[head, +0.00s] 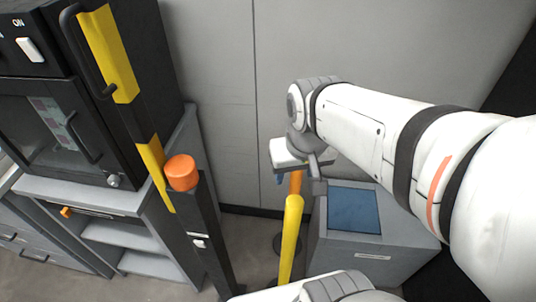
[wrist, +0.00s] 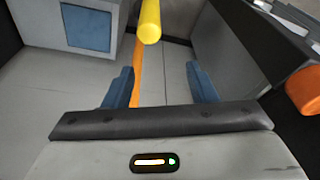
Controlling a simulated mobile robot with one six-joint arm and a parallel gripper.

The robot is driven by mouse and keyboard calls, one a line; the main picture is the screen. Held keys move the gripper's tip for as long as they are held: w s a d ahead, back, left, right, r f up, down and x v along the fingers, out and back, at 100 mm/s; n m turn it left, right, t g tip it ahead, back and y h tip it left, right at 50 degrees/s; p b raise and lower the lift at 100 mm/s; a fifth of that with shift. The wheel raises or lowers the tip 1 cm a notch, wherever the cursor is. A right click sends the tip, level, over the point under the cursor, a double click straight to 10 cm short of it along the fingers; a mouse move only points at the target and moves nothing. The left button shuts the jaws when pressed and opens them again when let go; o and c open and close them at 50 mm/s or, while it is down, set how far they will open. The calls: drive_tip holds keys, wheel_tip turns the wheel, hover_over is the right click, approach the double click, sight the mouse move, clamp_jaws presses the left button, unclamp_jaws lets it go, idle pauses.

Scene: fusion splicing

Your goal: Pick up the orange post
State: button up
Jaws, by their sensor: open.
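An orange post (head: 296,183) shows in the head view just below my gripper, partly hidden by the gripper and by a yellow post (head: 290,240) in front of it. In the wrist view a thin orange length (wrist: 137,75) lies between my two blue fingers, nearer the left one.
A grey cabinet with a blue top panel (head: 354,210) stands close at the right. A black post with an orange cap (head: 181,172) stands at the left, beside a black oven-like machine (head: 70,120) on a grey bench. A grey wall is behind.

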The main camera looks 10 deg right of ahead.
drive_tip(key=o, duration=0.3)
drive_tip(key=w+d+m, duration=0.1)
drive_tip(key=w, duration=0.1)
drive_tip(key=w+d+m+p, duration=0.1)
drive_tip(key=w, duration=0.2)
drive_tip(key=w+d+r, duration=0.1)
drive_tip(key=w, duration=0.2)
drive_tip(key=shift+w+m+g+p, duration=0.25)
drive_tip(key=shift+m+g+p, duration=0.15)
drive_tip(key=shift+o, duration=0.2)
drive_tip(key=w+d+f+m+p, duration=0.1)
drive_tip(key=w+d+f+m, duration=0.2)
drive_tip(key=w+f, duration=0.2)
drive_tip(key=w+d+f+m+g+p, duration=0.1)
drive_tip(key=w+d+f+m+p, duration=0.1)
drive_tip(key=w, duration=0.7)
drive_tip(key=w+d+f+m+p, duration=0.1)
drive_tip(key=w+d+f+m, duration=0.3)
drive_tip(key=w+f, duration=0.2)
drive_tip(key=shift+w+d+f+m+g+p, duration=0.15)
drive_tip(key=shift+w+d+f+g, duration=0.05)
drive_tip(key=shift+f, duration=0.25)
drive_tip(key=shift+w+d+f+m+g+p, duration=0.15)
drive_tip(key=shift+w+d+f+g, duration=0.05)
drive_tip(key=shift+f, duration=0.2)
drive_tip(key=shift+w+f, duration=0.1)
drive_tip(key=shift+f, duration=0.2)
wheel_tip(320, 180, down, 8)
drive_tip(key=p, duration=0.2)
drive_tip(key=shift+r, duration=0.15)
